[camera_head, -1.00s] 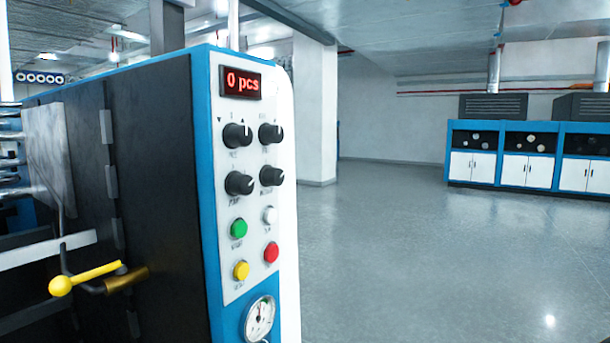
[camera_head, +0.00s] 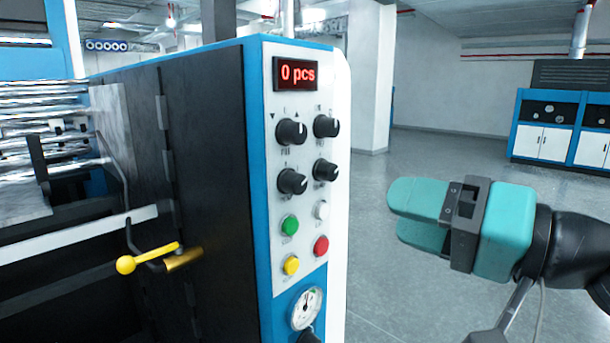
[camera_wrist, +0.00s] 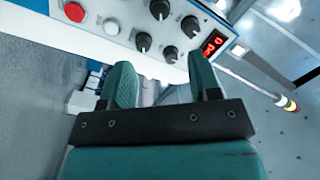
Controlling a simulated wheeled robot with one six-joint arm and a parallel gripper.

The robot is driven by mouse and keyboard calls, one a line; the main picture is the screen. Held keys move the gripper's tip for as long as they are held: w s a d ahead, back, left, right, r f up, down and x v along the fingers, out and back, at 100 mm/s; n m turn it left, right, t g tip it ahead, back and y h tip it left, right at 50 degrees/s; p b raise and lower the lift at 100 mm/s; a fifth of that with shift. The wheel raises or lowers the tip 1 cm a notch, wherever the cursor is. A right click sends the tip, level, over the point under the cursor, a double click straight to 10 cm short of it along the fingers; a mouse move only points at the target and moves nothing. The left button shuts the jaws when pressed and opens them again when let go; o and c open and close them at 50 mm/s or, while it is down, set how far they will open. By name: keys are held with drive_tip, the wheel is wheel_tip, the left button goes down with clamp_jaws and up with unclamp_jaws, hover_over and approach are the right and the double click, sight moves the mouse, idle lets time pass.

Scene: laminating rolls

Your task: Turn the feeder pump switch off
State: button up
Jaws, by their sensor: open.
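The control panel (camera_head: 300,170) on the blue-edged machine carries two rows of black rotary knobs; the pump switch is among them, but labels are too small to read surely. The knobs are upper left (camera_head: 291,132), upper right (camera_head: 326,126), lower left (camera_head: 292,181) and lower right (camera_head: 326,170). The wrist view shows them tilted near the top, including one knob (camera_wrist: 143,42) beyond the fingers. My teal gripper (camera_head: 396,217) is open and empty, right of the panel and apart from it. Its fingers also show in the wrist view (camera_wrist: 160,72).
A red display (camera_head: 297,74) reads "0 pcs" above the knobs. Green (camera_head: 290,225), white (camera_head: 321,210), yellow (camera_head: 291,265) and red (camera_head: 321,246) buttons and a gauge (camera_head: 306,308) sit below. A yellow-knobbed lever (camera_head: 150,257) sticks out at left. Open floor lies right.

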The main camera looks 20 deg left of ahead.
sight(301, 187)
drive_tip(key=p+x, duration=0.5)
drive_tip(key=x, duration=0.7)
drive_tip(key=shift+a+r+p, duration=0.15)
drive_tip(key=shift+a+p, duration=0.05)
drive_tip(key=shift+p, duration=0.15)
drive_tip(key=shift+w+a, duration=0.3)
drive_tip(key=shift+a, duration=0.35)
drive_tip(key=c, duration=0.9)
